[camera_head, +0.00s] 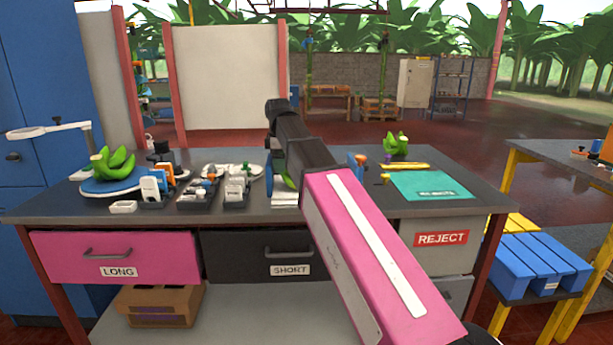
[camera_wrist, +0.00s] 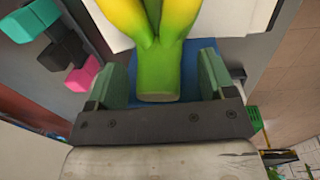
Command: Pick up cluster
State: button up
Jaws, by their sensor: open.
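In the wrist view, a banana cluster (camera_wrist: 160,72) shows its thick green stem end, with fingers turning yellow toward the top edge. My gripper (camera_wrist: 161,66) is open, with one green pad on each side of the stem. A gap shows on both sides, and the stem does not look gripped. In the head view, my arm hides the gripper and most of what lies behind it; a bit of green (camera_head: 289,182) shows beside the arm. Other green clusters sit on a blue round plate (camera_head: 91,188) at the left and at the back right (camera_head: 396,145).
Small trays and tools (camera_head: 205,185) crowd the bench left of my arm. A teal mat (camera_head: 432,186) and a yellow tool (camera_head: 405,166) lie to the right. A blue slatted stand (camera_head: 540,262) is at the right.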

jog(key=shift+f, duration=0.3)
jog(key=c, duration=1.1)
jog(key=shift+c, duration=0.2)
jog(key=shift+r, duration=0.1)
notch_tip(320, 180, up, 10)
jog(key=shift+f, duration=0.1)
jog(key=shift+s, duration=0.1)
